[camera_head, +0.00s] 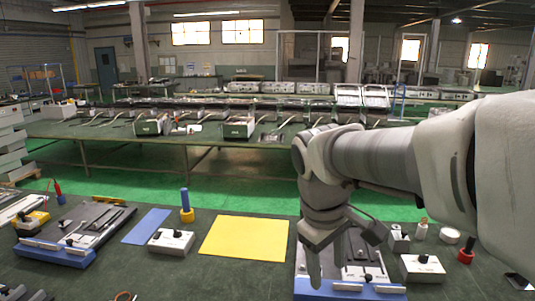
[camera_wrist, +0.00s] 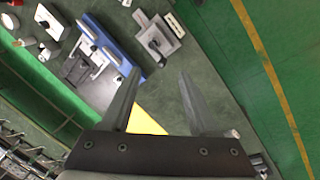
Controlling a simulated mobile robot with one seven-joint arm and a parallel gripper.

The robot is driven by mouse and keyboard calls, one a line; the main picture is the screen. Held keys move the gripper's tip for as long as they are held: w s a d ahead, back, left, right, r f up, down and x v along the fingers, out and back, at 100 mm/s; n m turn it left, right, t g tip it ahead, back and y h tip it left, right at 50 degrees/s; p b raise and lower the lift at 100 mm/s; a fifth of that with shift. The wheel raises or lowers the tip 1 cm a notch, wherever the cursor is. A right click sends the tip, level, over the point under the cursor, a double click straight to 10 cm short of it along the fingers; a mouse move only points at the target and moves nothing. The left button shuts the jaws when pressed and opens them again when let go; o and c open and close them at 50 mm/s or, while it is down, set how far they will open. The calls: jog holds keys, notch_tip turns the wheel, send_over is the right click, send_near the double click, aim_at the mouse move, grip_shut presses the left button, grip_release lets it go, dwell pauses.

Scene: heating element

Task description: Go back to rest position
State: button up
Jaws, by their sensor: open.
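My gripper (camera_head: 316,262) hangs from the arm on the right side of the head view, in front of a blue-based fixture (camera_head: 345,291) on the near table. In the wrist view the two fingers of my gripper (camera_wrist: 159,73) are apart, with nothing between them. The fixture shows beyond the fingers in the wrist view (camera_wrist: 122,60), with a white box with a black knob (camera_wrist: 157,42) beside it. A yellow sheet (camera_wrist: 145,122) shows between the fingers, farther off. My arm hides part of the fixture in the head view.
The near table also holds a yellow sheet (camera_head: 245,238), a white box with a black knob (camera_head: 171,242), a blue-handled tool in a yellow holder (camera_head: 186,206), a second blue-based fixture (camera_head: 72,235) and a red-based tool (camera_head: 466,252). A long workbench (camera_head: 225,131) stands behind a green floor strip.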

jog(key=s+d+m+t+y, duration=0.1)
jog(key=s+d+m+t, duration=0.2)
jog(key=s+m, duration=0.4)
jog(key=shift+s+d+f+t+y, duration=0.2)
jog(key=shift+s+d+t+y, duration=0.25)
jog(key=shift+s, duration=1.65)
